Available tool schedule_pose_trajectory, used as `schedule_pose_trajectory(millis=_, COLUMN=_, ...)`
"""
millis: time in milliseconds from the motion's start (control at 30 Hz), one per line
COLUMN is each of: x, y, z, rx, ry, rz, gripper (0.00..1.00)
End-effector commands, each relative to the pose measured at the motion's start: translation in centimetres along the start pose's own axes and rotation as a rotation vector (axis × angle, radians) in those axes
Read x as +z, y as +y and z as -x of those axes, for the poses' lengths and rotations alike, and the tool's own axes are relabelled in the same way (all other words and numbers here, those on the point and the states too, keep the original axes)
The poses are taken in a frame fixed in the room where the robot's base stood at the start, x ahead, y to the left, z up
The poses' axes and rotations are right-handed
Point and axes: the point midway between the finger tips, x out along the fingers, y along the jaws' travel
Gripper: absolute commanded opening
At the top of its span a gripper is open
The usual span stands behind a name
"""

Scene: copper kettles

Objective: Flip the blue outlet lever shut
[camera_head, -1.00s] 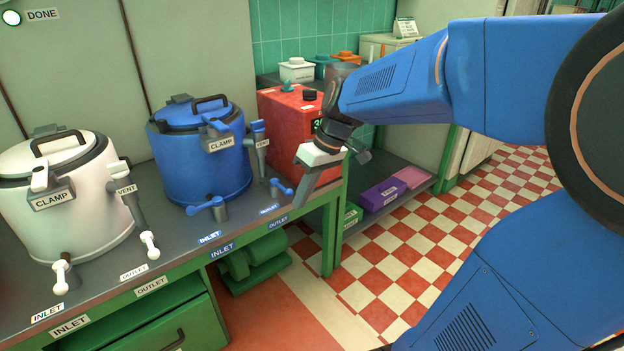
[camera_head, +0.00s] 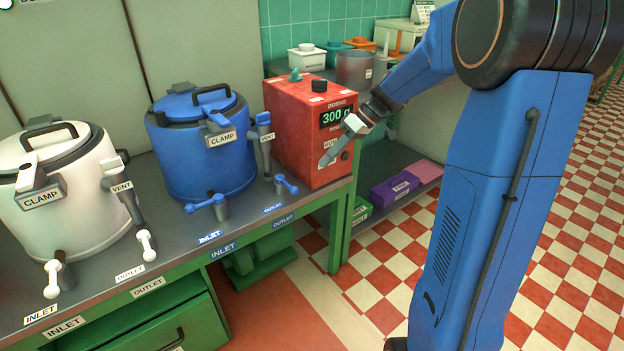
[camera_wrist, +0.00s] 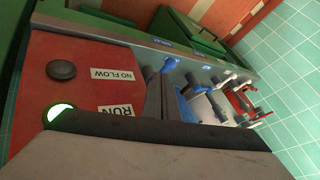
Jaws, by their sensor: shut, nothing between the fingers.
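The blue kettle (camera_head: 203,150) stands on the metal bench with two blue levers at its foot. The blue outlet lever (camera_head: 286,184) is the right one, behind the OUTLET label, with its handle slanting across its grey valve body. A blue lever (camera_wrist: 169,65) also shows just past the fingers in the wrist view; I cannot tell which. My gripper (camera_head: 326,161) is shut and empty, in front of the red dosing box and up to the right of the outlet lever, apart from it. The fingers (camera_wrist: 158,94) show in the wrist view.
The red dosing box (camera_head: 297,140) reads 300 g and stands right of the kettle. The blue inlet lever (camera_head: 208,202) sits left of the outlet. A white kettle (camera_head: 62,190) with white levers stands at left. The floor beyond the bench's right end is clear.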

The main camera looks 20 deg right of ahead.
Motion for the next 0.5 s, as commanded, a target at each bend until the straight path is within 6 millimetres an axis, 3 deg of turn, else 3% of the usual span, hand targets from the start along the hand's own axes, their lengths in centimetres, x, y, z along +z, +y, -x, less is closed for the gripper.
schedule_pose_trajectory(millis=333, x=0.0, y=0.0, z=-0.1, rx=-0.001, ry=0.0, rz=0.0, gripper=0.0)
schedule_pose_trajectory(millis=500, x=0.0, y=0.0, z=-1.4, rx=-0.002, ry=-0.002, rz=0.001, gripper=0.0)
